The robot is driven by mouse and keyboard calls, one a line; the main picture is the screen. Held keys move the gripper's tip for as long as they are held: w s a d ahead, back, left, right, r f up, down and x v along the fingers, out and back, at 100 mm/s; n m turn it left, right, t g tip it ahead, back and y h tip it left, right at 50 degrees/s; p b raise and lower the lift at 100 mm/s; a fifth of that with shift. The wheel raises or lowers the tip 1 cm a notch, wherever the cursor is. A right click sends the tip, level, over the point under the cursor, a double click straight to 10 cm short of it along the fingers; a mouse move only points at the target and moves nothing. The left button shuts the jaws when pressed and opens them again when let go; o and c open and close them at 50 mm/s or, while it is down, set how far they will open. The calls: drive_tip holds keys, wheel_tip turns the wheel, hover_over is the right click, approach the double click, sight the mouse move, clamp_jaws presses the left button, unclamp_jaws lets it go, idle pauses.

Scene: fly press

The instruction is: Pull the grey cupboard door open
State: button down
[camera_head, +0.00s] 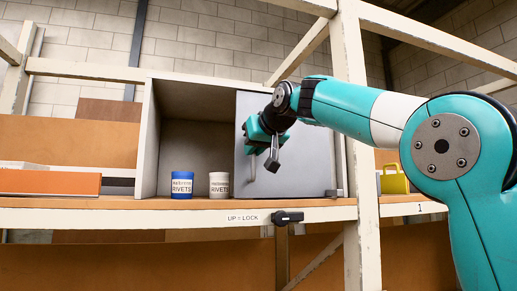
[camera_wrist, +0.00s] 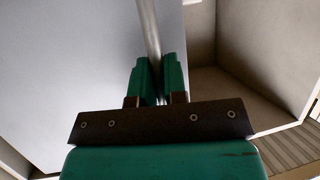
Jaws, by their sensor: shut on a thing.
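The grey cupboard door (camera_head: 300,150) covers the right part of the cupboard in the head view, and the cupboard's bare interior (camera_head: 200,125) shows to its left. The door's pale panel (camera_wrist: 75,70) fills the left of the wrist view. An upright metal bar handle (camera_wrist: 150,30) stands near its edge. My gripper (camera_head: 253,131) is at the handle by the door's left edge. In the wrist view, its teal fingers (camera_wrist: 154,78) are shut on the handle from both sides. The gripped part is hidden.
A blue can (camera_head: 182,186) and a white can (camera_head: 219,186) stand on the bench left of the door. A black lever (camera_head: 287,217) sits on the front rail below. A cream post (camera_head: 357,130) and a yellow item (camera_head: 394,180) are at the right.

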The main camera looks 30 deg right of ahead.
drive_tip(key=shift+r, duration=0.1)
drive_tip(key=c, duration=1.2)
unclamp_jaws()
drive_tip(key=shift+d, duration=0.1)
drive_tip(key=v, duration=1.7)
drive_tip(key=shift+s, duration=0.3)
